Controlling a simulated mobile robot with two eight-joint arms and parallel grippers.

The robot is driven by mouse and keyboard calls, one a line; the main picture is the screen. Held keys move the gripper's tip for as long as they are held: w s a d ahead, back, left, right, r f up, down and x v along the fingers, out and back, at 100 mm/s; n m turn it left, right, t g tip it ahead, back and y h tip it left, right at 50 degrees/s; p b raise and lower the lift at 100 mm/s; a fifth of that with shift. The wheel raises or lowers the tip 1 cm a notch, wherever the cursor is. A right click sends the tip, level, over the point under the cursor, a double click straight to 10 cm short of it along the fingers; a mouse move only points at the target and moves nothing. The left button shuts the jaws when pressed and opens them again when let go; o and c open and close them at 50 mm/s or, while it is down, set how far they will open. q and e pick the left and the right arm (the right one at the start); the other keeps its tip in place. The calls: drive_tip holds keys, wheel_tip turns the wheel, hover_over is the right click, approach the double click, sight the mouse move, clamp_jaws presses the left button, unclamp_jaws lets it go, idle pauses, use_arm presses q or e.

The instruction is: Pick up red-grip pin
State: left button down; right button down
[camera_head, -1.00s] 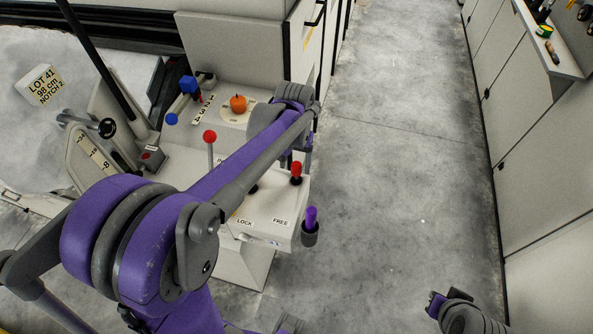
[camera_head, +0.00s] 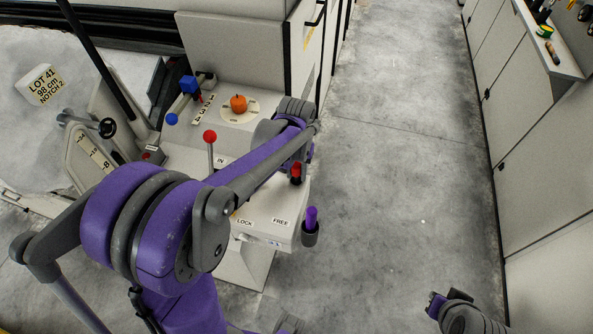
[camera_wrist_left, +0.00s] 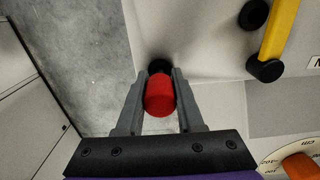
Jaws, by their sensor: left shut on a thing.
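The red-grip pin (camera_head: 296,169) is at the right edge of the pale machine console, partly hidden by my left wrist. In the left wrist view its red grip (camera_wrist_left: 160,97) sits between the two grey fingers, with a dark round part just beyond it. My left gripper (camera_wrist_left: 160,82) is shut on that grip; in the head view its fingers are mostly hidden behind the wrist. I cannot tell whether the pin is fully seated. My right gripper (camera_head: 436,302) is at the lower right, over the floor, away from the console.
Cabinets (camera_head: 530,150) line the right; the aisle floor (camera_head: 400,150) is clear.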

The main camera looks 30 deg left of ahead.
use_arm(q)
wheel_tip(320, 180, up, 10)
drive_tip(key=shift+r+p, duration=0.1)
drive_tip(key=shift+p, duration=0.2)
use_arm(e)
drive_tip(key=shift+w+r, duration=0.15)
drive_tip(key=shift+r, duration=0.3)
use_arm(q)
drive_tip(key=shift+r, duration=0.1)
use_arm(e)
drive_tip(key=shift+r, duration=0.15)
